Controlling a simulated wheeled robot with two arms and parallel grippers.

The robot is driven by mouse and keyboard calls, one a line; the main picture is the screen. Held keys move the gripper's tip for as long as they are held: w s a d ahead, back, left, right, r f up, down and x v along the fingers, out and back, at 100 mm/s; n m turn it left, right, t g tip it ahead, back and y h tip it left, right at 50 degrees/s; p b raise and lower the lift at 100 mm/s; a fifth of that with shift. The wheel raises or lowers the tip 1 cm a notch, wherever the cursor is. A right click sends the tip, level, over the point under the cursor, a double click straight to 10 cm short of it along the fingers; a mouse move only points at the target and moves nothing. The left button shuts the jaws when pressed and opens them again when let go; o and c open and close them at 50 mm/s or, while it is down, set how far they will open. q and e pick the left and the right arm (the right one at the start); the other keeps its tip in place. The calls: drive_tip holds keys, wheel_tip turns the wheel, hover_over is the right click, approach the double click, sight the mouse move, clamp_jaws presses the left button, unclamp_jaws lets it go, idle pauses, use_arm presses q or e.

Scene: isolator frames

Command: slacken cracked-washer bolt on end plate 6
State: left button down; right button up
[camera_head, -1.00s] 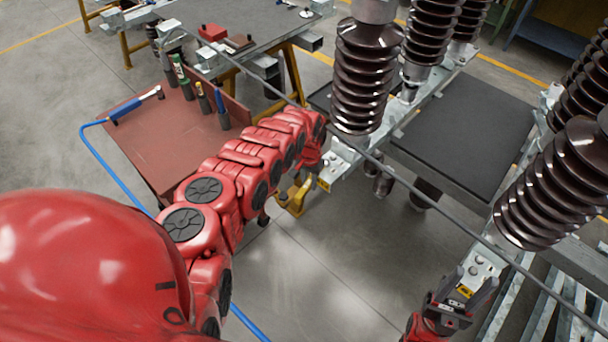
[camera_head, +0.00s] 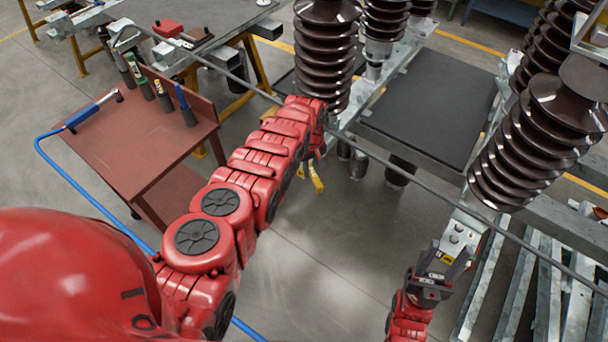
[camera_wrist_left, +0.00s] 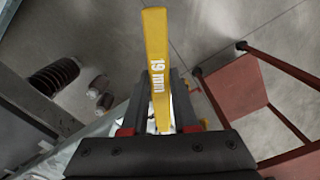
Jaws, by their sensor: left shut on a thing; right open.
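My left gripper (camera_wrist_left: 158,115) is shut on a yellow spanner (camera_wrist_left: 155,50) marked "19 mm", which points away from it in the left wrist view. My right gripper (camera_head: 448,258) is open at lower right, close to a bolted metal end plate (camera_head: 459,235) under the right insulator. A small yellow label shows between its fingers, its number unreadable. The cracked washer cannot be made out.
A long grey rod (camera_head: 400,175) crosses the view in front of the insulators (camera_head: 325,50). A red-brown tool table (camera_head: 115,150) at left holds a blue-hosed tool (camera_head: 95,110) and several upright handled tools. Bare floor lies between my arms.

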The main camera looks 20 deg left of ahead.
use_arm(q)
drive_tip(key=shift+w+d+r, duration=0.1)
drive_tip(key=shift+r, duration=0.05)
wheel_tip(320, 180, up, 2)
drive_tip(key=p, duration=0.2)
drive_tip(key=shift+r+p, duration=0.1)
drive_tip(key=shift+p, duration=0.2)
